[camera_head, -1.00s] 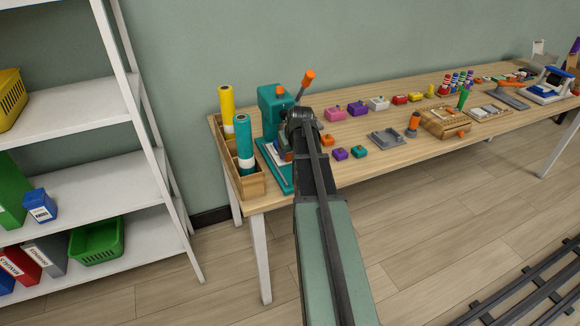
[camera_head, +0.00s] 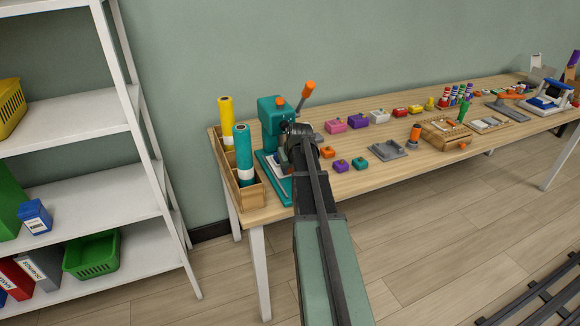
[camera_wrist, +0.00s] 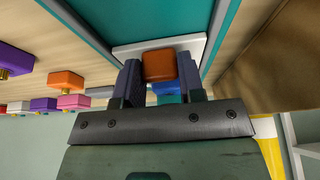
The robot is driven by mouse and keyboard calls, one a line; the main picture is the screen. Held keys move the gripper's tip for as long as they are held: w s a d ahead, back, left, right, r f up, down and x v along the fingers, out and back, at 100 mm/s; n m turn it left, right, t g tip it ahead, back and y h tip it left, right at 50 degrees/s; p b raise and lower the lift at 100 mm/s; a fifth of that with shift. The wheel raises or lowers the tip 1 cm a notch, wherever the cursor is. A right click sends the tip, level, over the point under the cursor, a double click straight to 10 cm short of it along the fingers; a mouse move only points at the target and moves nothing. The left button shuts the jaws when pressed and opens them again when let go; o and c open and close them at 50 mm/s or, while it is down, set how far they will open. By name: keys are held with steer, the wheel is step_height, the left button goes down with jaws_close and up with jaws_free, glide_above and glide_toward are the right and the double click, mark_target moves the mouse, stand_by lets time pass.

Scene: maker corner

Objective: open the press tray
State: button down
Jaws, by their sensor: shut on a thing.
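The teal press (camera_head: 272,110) stands at the left end of the table, with its orange-tipped lever (camera_head: 308,90) raised and tilted right. Its teal base (camera_head: 272,182) lies flat on the tabletop. In the wrist view the pale press tray (camera_wrist: 125,50) lies over the teal base (camera_wrist: 95,25), with an orange block-shaped handle (camera_wrist: 160,65) at its near edge. My gripper (camera_wrist: 160,80) is shut on this handle, one dark finger on each side. In the head view my wrist and arm hide the handle and most of the tray.
A wooden holder (camera_head: 248,192) with yellow and teal rolls stands close left of the press. Small coloured blocks, such as a purple one (camera_head: 341,165), and a grey tray (camera_head: 388,150) lie to the right. A white shelf (camera_head: 70,115) stands at the left.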

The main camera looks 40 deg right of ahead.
steer(key=s+a, duration=0.1)
steer(key=s, duration=0.2)
steer(key=s+a, duration=0.1)
steer(key=s, duration=0.3)
steer(key=s+a, duration=0.1)
steer(key=s, duration=0.2)
steer(key=shift+s, duration=0.15)
steer(key=c, duration=0.7)
jaws_free()
steer(key=shift+r, duration=0.1)
steer(key=p+v, duration=1)
steer(key=shift+s+r, duration=0.1)
steer(key=shift+r, duration=0.15)
